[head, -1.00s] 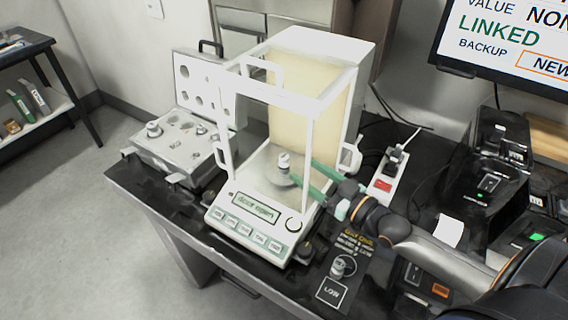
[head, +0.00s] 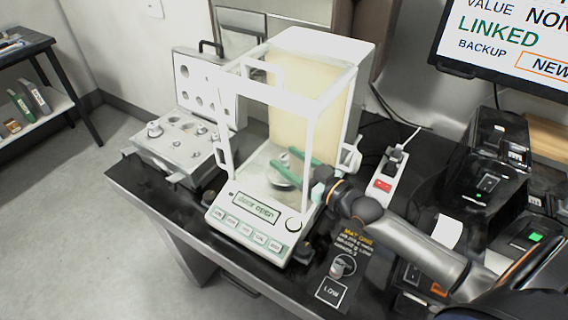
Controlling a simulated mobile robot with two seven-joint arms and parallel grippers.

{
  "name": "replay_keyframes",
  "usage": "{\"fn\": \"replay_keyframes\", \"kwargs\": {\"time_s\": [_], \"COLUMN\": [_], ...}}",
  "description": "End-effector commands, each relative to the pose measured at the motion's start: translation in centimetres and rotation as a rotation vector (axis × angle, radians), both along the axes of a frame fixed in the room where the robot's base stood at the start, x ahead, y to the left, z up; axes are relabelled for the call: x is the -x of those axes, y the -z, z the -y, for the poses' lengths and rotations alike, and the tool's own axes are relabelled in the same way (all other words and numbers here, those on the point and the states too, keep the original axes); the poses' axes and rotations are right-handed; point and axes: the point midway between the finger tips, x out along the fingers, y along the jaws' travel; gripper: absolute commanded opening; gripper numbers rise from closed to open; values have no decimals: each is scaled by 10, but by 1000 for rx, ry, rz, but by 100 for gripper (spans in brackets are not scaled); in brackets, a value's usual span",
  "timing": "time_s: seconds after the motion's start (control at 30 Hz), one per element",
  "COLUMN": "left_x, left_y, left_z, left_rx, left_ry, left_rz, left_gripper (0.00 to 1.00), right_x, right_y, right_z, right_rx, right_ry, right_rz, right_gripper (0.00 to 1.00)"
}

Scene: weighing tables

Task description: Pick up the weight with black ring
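My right gripper (head: 282,157) reaches from the right into the glass chamber of the balance (head: 262,226). Its two green fingers are apart, just above the round weighing pan (head: 281,184). The weight on the pan is mostly hidden around the fingers, so I cannot make out a black ring or whether they touch it. A small metal weight (head: 338,267) stands on the black mat near the LOW label. More weights, such as one knobbed weight (head: 154,130), sit in the open case; I see no clear black ring on them. My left gripper is out of view.
The balance display reads "door open". Its white frame posts stand close around my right gripper. The open weight case (head: 165,158) is to the left. A power strip (head: 385,182) and black devices (head: 488,185) lie to the right. A screen (head: 510,40) hangs at upper right.

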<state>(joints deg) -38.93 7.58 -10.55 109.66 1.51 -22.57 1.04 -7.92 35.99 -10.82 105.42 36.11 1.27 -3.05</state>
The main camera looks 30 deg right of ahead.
Motion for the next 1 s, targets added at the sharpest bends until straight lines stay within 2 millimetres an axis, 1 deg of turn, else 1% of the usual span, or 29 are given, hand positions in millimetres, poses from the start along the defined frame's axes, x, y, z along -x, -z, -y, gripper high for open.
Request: {"fn": "replay_keyframes", "kwargs": {"time_s": [0.03, 0.07, 0.5, 0.57, 1.0], "left_x": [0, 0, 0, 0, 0], "left_y": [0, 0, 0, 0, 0], "left_z": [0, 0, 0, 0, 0], "left_rx": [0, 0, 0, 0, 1], "left_ry": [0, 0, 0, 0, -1], "left_rz": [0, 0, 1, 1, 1], "left_gripper": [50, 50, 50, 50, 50], "right_x": [0, 0, 0, 0, 0], "right_y": [0, 0, 0, 0, -1], "right_z": [0, 0, 0, 0, 0], "right_rx": [0, 0, 0, 0, 0], "right_ry": [0, 0, 0, 0, 0], "right_rz": [0, 0, 0, 0, 3], "right_gripper": [59, 55, 6, 0, 0]}}
